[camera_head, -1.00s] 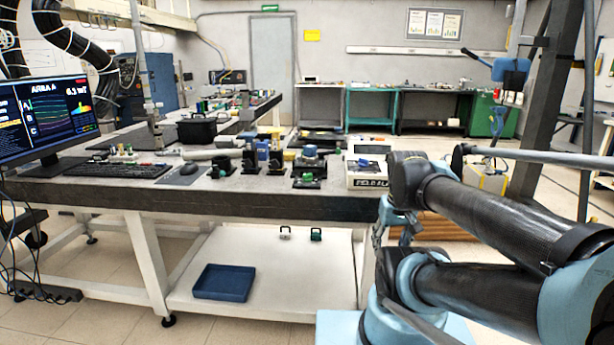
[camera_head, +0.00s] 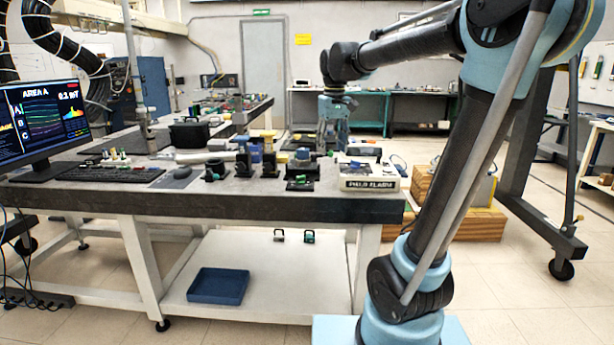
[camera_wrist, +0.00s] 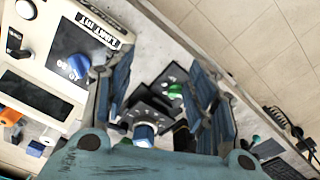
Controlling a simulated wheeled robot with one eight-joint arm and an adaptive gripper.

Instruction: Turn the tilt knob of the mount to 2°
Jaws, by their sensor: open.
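Several dark mounts stand on the table, and I cannot tell for certain which is the task's mount. A low black mount with a green knob (camera_head: 299,183) is near the front edge. In the wrist view a black mount with a green knob (camera_wrist: 174,91) lies between the fingers, with a blue-and-white knob (camera_wrist: 144,132) nearer the palm. No degree scale is readable. My gripper (camera_wrist: 160,75) is open and empty above these parts, a finger on each side. In the head view my gripper (camera_head: 333,135) is over the table's right part, its fingertips hard to make out.
The white FIELD ALARM box (camera_head: 369,184) stands at the table's right end. A white box with a blue knob (camera_wrist: 79,66) is beside the left finger. A monitor (camera_head: 45,125) and keyboard (camera_head: 112,174) are at the left. A blue tray (camera_head: 218,286) is on the lower shelf.

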